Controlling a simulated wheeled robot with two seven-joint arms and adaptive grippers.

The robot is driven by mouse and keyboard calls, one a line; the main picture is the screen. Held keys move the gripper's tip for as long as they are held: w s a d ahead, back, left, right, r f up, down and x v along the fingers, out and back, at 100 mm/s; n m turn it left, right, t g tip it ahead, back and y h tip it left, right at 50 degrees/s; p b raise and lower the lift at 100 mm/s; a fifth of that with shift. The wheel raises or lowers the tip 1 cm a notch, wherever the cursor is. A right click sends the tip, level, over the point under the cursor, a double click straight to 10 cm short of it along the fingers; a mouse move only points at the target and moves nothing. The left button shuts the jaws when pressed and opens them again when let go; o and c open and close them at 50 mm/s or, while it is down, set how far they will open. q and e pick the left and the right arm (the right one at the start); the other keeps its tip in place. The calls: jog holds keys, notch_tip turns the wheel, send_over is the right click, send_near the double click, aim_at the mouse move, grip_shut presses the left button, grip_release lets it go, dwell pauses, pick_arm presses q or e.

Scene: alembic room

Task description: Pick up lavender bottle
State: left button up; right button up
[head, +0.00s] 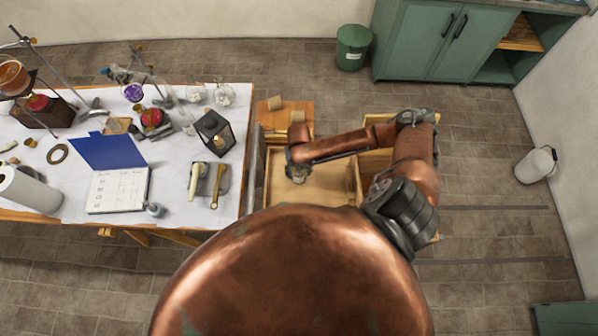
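I cannot pick out a lavender bottle for certain. A round glass vessel with purple contents (132,92) stands at the back of the white-covered table, among glassware. My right arm reaches in from the right. My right gripper (298,174) hangs over the open wooden drawer or box (335,190) beside the table's right end. A small pale thing shows at its tip, too small to name, and the finger gap cannot be made out. My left gripper is not in view.
The table (185,225) holds a black lantern (214,132), an open notebook (118,188), a small grey bottle (155,210) and a paper roll (28,188). Corks lie on a wooden surface (270,122).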

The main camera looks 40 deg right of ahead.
jog(key=c, duration=0.5)
jog(key=shift+o, duration=0.2)
jog(key=shift+w+r, duration=0.1)
jog(key=shift+r, duration=0.05)
